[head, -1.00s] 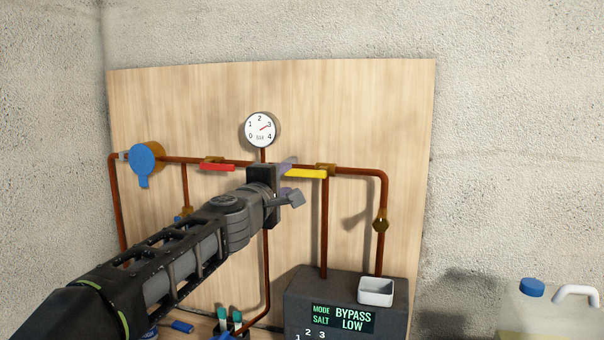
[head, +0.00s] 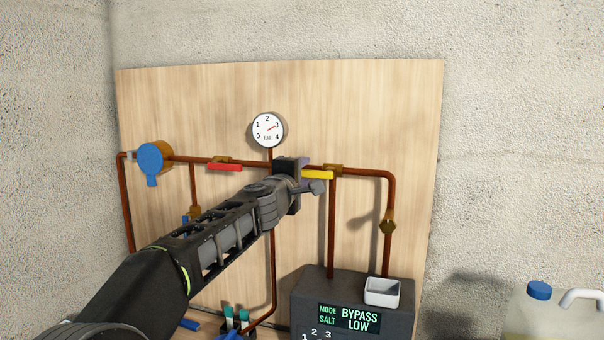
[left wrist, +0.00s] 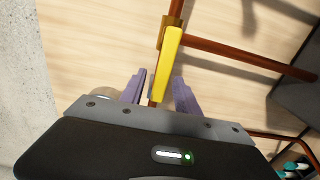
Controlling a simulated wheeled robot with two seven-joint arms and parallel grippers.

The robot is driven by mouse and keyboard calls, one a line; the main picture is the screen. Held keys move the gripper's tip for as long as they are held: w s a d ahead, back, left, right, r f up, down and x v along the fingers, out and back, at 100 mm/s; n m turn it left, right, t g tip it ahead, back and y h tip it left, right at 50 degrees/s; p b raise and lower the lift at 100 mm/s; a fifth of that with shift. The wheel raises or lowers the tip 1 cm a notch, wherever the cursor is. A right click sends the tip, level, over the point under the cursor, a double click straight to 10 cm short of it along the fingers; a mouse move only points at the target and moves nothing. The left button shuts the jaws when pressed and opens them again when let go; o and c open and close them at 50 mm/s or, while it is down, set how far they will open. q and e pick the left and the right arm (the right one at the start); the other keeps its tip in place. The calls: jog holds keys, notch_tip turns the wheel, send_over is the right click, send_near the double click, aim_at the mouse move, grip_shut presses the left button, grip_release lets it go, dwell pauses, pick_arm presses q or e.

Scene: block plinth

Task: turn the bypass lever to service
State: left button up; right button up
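A yellow lever (head: 318,174) sits on a brass valve on the upper copper pipe, lying nearly along the pipe. A red lever (head: 225,167) sits on the same pipe further left. No label showing which is the bypass lever is readable. My left gripper (head: 311,174) is at the left end of the yellow lever. In the left wrist view, the open purple fingers (left wrist: 160,75) stand either side of the free end of the yellow lever (left wrist: 167,62), with gaps visible. The display (head: 348,318) reads MODE BYPASS, SALT LOW. My right gripper is not in view.
A pressure gauge (head: 268,130) stands just above my left gripper. A blue round housing (head: 151,158) is at the left. A grey control box (head: 300,300) with a white cup (head: 382,292) is below right. A jug (head: 540,315) stands far right.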

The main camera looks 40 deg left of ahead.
pick_arm(q)
jog(key=shift+c, duration=0.6)
grip_shut()
dwell(0.7)
